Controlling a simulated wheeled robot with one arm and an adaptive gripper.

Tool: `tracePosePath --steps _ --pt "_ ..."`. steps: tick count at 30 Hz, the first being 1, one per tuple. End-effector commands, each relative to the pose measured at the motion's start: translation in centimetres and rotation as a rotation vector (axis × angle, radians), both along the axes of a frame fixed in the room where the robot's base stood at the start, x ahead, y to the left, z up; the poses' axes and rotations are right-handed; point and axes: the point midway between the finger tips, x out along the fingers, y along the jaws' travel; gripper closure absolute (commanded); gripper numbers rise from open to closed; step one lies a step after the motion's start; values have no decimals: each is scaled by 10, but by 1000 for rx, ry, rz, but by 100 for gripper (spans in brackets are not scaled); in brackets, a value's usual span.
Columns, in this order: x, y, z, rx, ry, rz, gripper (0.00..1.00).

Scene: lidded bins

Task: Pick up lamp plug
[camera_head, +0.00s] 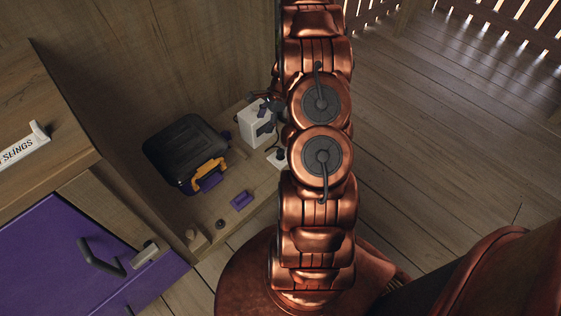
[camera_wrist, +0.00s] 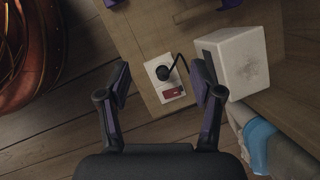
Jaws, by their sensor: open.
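The black lamp plug (camera_wrist: 163,73) sits in a white socket plate (camera_wrist: 172,92) with a red switch, on a wooden surface in the wrist view. A dark cord curves from the plug towards a white box-shaped body (camera_wrist: 237,62), which also stands left of my arm in the head view (camera_head: 254,125). My gripper (camera_wrist: 161,76) is open and empty, with one finger on each side of the plug in the picture. I cannot tell its height above the plug. In the head view my arm hides much of this area, but the socket plate (camera_head: 276,160) partly shows.
A black case (camera_head: 183,147) with a yellow handle and a small purple block (camera_head: 241,200) share the wooden surface. A blue and white object (camera_wrist: 265,145) lies near the right finger. Wooden panels rise at the left and back. Open plank floor (camera_head: 450,140) lies right of my arm.

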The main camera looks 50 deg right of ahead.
Motion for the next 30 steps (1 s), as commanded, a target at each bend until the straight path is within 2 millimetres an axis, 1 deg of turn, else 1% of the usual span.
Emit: tracePosePath --steps 1,2,3,6,9,12,15,18,24,30 --pt "-4 -13 -36 12 9 -57 35" --pt "-5 -20 -50 18 11 -90 35" --pt "-8 -29 -69 27 15 -135 35" --pt "-14 -51 -109 41 22 -238 35" --pt "-20 -68 -142 52 28 -322 35" --pt "-26 -78 -164 61 33 -381 35" --pt "-29 -83 -177 67 37 -413 35" --pt "-29 -85 -184 69 37 -428 35" --pt "-24 -81 -201 69 36 -428 35" --pt "-20 -79 -211 68 36 -426 35"
